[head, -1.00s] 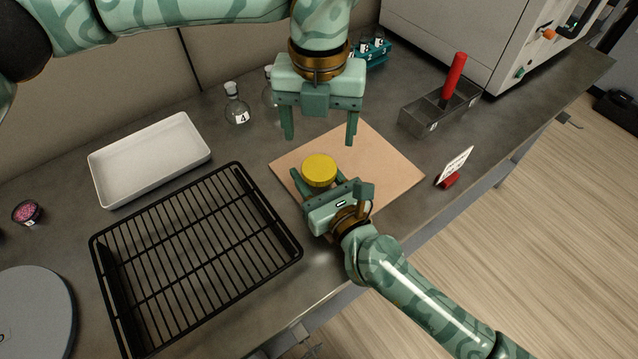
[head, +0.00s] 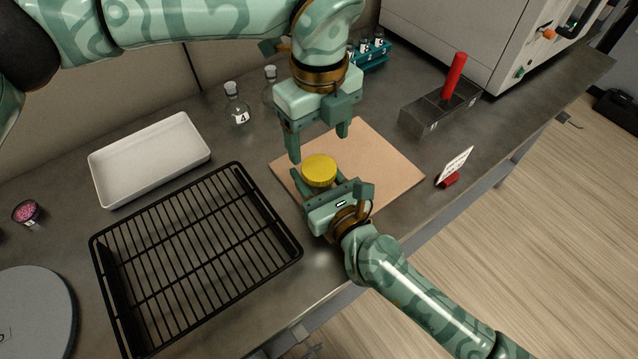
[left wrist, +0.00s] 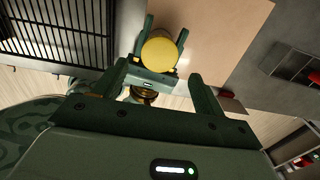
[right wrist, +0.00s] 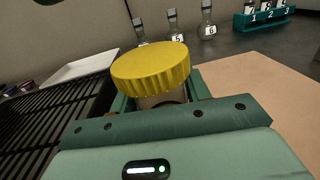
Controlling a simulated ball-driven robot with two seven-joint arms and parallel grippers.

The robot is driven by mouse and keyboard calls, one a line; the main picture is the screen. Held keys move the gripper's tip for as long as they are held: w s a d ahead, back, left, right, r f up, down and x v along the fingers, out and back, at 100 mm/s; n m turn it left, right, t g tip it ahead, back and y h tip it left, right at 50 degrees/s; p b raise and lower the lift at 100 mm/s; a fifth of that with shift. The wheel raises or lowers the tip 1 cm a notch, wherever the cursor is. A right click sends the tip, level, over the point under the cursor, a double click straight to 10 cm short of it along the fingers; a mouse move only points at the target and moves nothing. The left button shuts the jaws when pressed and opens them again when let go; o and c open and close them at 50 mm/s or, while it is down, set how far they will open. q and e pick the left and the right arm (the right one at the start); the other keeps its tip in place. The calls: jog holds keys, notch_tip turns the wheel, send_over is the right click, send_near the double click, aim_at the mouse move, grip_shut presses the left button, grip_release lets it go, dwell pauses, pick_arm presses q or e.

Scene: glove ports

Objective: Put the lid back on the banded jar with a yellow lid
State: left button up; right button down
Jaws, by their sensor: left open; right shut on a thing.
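The yellow lid (head: 319,169) sits on top of the jar, and its ribbed edge shows in the right wrist view (right wrist: 152,68). Just under it a small part of the jar body (right wrist: 166,99) shows; the rest is hidden, bands included. I cannot tell whether the lid is fully seated. My right gripper (head: 322,182) is shut on the jar, low over the near-left part of the tan board. My left gripper (head: 318,147) is open and empty, pointing down above and just behind the lid, without touching it. The lid also shows beyond its fingers in the left wrist view (left wrist: 159,52).
The tan board (head: 375,165) has free room to the right. A black wire rack (head: 200,250) stands close at left, with a white tray (head: 150,165) behind it. Flasks (head: 236,105) stand at the back. A metal bin (head: 430,118) and a sign (head: 455,165) are at right.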

aim_at(319, 167)
pick_arm(q)
jog(key=shift+f, duration=3.15)
jog(key=c, duration=1)
jog(key=m, duration=0.9)
jog(key=shift+m, duration=0.4)
jog(key=o, duration=1.1)
jog(key=shift+r, duration=0.1)
